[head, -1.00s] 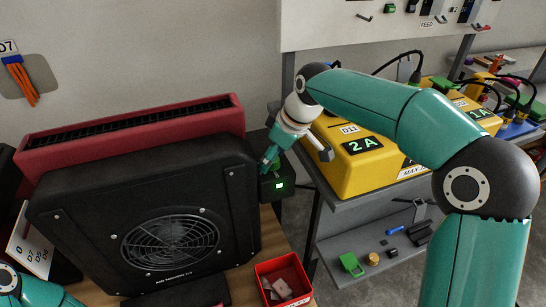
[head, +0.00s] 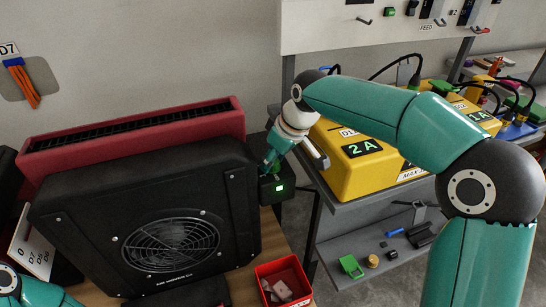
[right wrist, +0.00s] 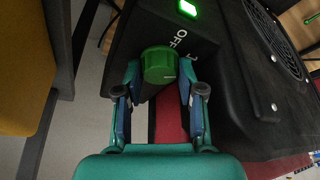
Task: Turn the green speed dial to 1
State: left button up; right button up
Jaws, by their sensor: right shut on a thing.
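The green speed dial (right wrist: 158,66) is on the side of a black air mover (head: 150,215), beside white OFF and 1 marks. My right gripper (right wrist: 160,74) is shut on the dial, one finger on each side. In the head view my right gripper (head: 268,166) reaches down to the air mover's right side, and the dial is hidden there. A small green light (head: 279,188) glows on the housing near the dial. I cannot tell exactly which mark the dial points to. My left gripper is out of view.
A red unit (head: 130,135) stands behind the air mover. A red bin (head: 262,272) with pale pieces sits in front, on the wooden table. A yellow box (head: 345,172) marked 2A stands on a grey shelf to the right, close to my right wrist.

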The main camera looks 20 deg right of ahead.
jog(key=o, duration=1.1)
jog(key=shift+o, duration=0.2)
jog(key=v, duration=1.2)
jog(key=shift+s+f, duration=0.1)
